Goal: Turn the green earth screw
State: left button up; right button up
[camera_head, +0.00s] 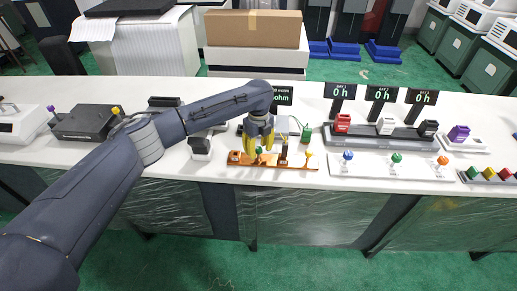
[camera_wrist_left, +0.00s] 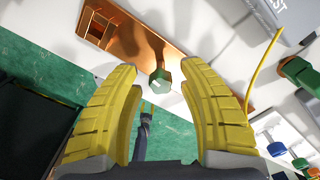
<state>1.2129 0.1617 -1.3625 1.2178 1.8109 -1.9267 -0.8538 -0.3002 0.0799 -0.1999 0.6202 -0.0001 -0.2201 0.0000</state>
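The green earth screw (camera_wrist_left: 160,81) is a green hex-headed knob on a copper-orange bar (camera_wrist_left: 143,45). In the head view the bar (camera_head: 243,163) lies at the table's front edge, and the screw (camera_head: 259,151) shows just below my left fingertips. My left gripper (camera_head: 260,140) points down over the bar with yellow fingers. In the left wrist view its fingers (camera_wrist_left: 158,70) are well apart, with the screw between the tips and nothing gripped.
A dark upright post (camera_head: 283,150) and a yellow knob (camera_head: 308,156) stand on the bar right of the gripper. A green block (camera_head: 306,135) sits behind. A white panel (camera_head: 375,169) with blue, green and orange knobs lies to the right. A yellow wire (camera_wrist_left: 262,68) runs close to the right finger.

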aim_at(258, 148)
pick_arm(q)
jog(key=shift+o, duration=0.3)
jog(key=shift+r, duration=0.15)
notch_tip(258, 148, up, 12)
dwell(0.4)
jog(key=shift+f, duration=0.2)
